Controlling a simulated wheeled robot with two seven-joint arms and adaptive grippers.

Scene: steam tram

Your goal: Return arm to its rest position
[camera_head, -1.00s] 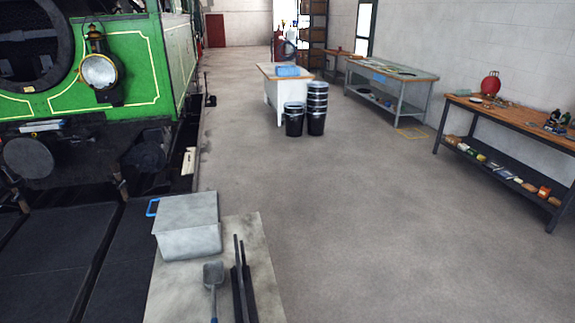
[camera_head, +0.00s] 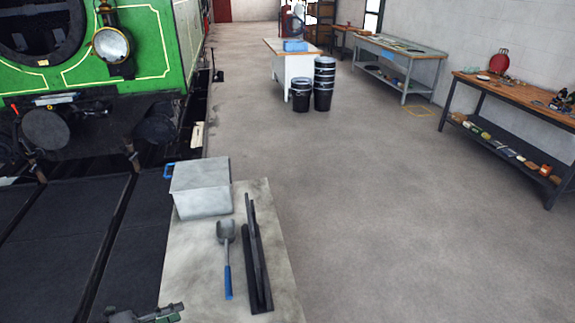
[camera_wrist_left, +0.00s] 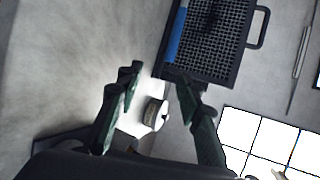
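My left gripper (camera_head: 145,314) shows at the bottom left edge of the head view, beside the near left corner of the pale bench top (camera_head: 190,265). In the left wrist view its green-black fingers (camera_wrist_left: 159,77) stand apart with no object held between them. Beyond the fingers in that view are a dark mesh tray (camera_wrist_left: 215,40) with a blue strip and a small pale round object (camera_wrist_left: 153,113). My right gripper is not in view.
A grey box (camera_head: 201,190), a blue-handled shovel (camera_head: 227,262) and dark bars (camera_head: 257,255) are on the pale bench top. A green locomotive (camera_head: 150,50) stands at left. Black buckets (camera_head: 324,85) stand mid-floor.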

